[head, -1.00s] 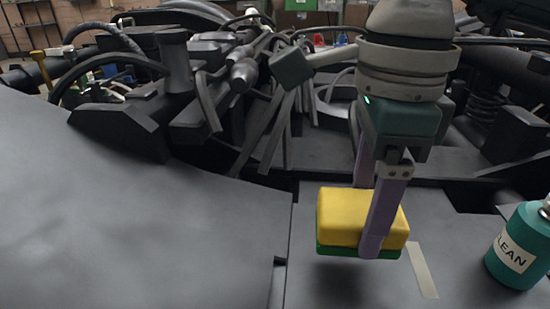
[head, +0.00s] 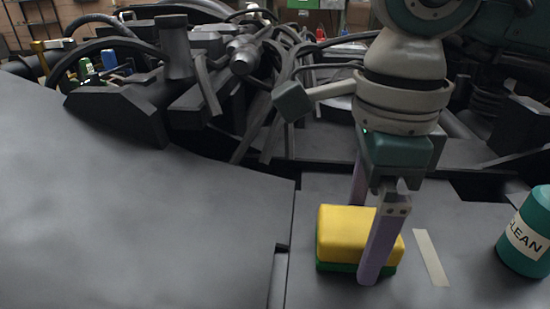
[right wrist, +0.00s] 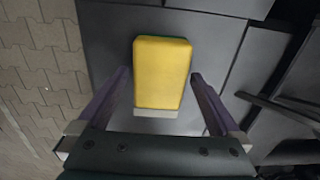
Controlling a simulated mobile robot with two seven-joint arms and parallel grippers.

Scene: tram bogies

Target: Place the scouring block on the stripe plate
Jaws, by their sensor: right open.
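The scouring block (head: 345,233), yellow on top with a green underside, rests flat on the dark grey stripe plate (head: 470,290). The plate's pale stripe (head: 430,257) lies to the right of the block. My right gripper (head: 364,243) points down with its fingers astride the block; the near finger covers part of the block, and the far fingertip is hidden behind it. In the right wrist view the block (right wrist: 161,72) lies between the open fingers (right wrist: 161,76), with a small gap on each side. My left gripper is not in view.
A teal bottle (head: 530,235) labelled "CLEAN" stands at the right edge. A large grey panel (head: 130,220) fills the left, with a narrow gap before the plate. Bogie pipes and cables (head: 235,70) crowd the back. The plate right of the stripe is clear up to the bottle.

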